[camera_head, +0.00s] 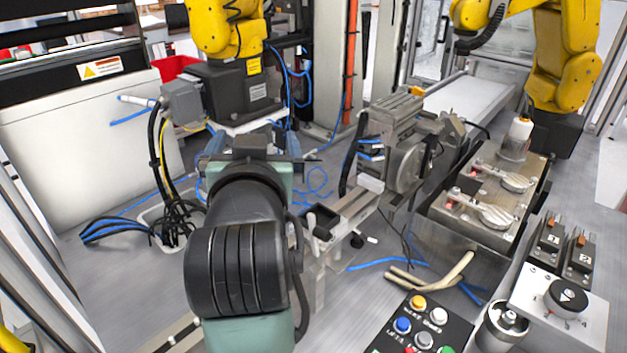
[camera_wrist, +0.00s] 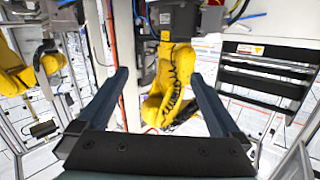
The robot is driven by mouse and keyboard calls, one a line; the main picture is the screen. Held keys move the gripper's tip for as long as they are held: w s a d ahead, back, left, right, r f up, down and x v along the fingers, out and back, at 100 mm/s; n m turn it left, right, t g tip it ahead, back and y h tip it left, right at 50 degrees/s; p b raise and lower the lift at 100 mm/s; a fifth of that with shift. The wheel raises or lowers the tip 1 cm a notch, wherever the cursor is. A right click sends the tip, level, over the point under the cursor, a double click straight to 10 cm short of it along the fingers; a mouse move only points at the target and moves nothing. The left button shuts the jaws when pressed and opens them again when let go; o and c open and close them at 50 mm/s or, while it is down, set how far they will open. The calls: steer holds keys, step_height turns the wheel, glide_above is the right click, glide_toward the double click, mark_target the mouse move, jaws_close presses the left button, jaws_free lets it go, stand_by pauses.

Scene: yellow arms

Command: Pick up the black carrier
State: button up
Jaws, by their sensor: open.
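A small black open-topped block (camera_head: 322,221) sits on the metal fixture in the middle of the head view. It may be the black carrier, but I cannot tell for sure. My gripper (camera_head: 256,150) is beyond my dark wrist in the head view, to the left of that block and apart from it. In the wrist view my gripper (camera_wrist: 158,76) shows two dark fingers spread wide, with nothing between them. No clear black carrier shows in the wrist view. My arm hides part of the table.
A yellow robot arm (camera_head: 222,30) on a dark base stands behind my gripper; another yellow arm (camera_head: 562,70) stands at the back right. A metal clamp machine (camera_head: 405,150) is right of centre. A button panel (camera_head: 420,325) is at front right. Loose cables (camera_head: 172,215) lie left.

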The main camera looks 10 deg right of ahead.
steer(key=w+d+f+m+g+h+p, duration=0.2)
steer(key=w+d+f+m+g+p, duration=0.25)
steer(key=g, duration=0.25)
steer(key=m+g+p, duration=0.2)
steer(key=m+g, duration=0.3)
steer(key=g, duration=0.2)
glide_toward(321, 220)
steer(key=shift+n, duration=0.25)
steer(key=x, duration=0.8)
steer(key=shift+d+f, duration=0.1)
steer(key=shift+f, duration=0.25)
steer(key=c, duration=1.4)
steer(key=shift+r, duration=0.1)
steer(key=shift+c, duration=0.2)
steer(key=shift+r, duration=0.1)
